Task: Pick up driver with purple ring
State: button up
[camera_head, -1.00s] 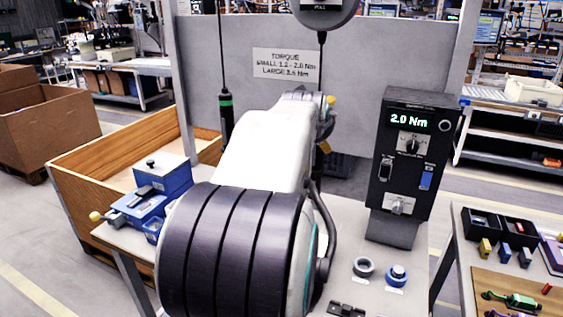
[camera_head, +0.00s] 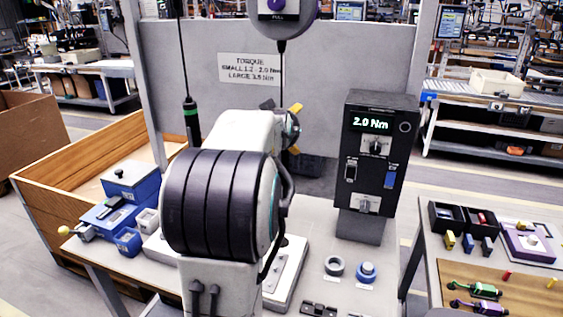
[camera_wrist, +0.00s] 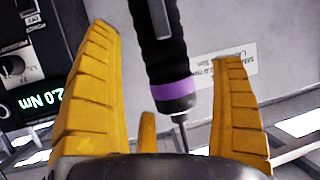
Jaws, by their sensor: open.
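The driver with the purple ring (camera_wrist: 173,92) hangs tilted in the wrist view, with a dark body and a thin metal bit. It shows between the yellow fingers of my open gripper (camera_wrist: 166,45), with gaps on both sides; I cannot tell how deep between them it is. In the head view a yellow finger (camera_head: 296,108) shows behind my arm, and the driver is mostly hidden there; its cable (camera_head: 282,65) drops from a round balancer (camera_head: 284,18) with a purple mark. Another driver with a green ring (camera_head: 190,106) hangs to the left.
A black torque controller (camera_head: 374,150) reading 2.0 Nm stands right of my gripper. A grey panel with a torque sign (camera_head: 249,69) is behind. A right side table holds small drivers (camera_head: 474,290) and black trays (camera_head: 462,218).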

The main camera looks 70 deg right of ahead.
jog(key=shift+w+d+f, duration=0.1)
jog(key=shift+d+f, duration=0.1)
jog(key=shift+d, duration=0.3)
jog(key=shift+c, duration=0.4)
jog(key=c, duration=1.2)
jog(key=shift+r, duration=0.2)
jog(key=shift+c, duration=0.5)
jog(key=shift+r, duration=0.15)
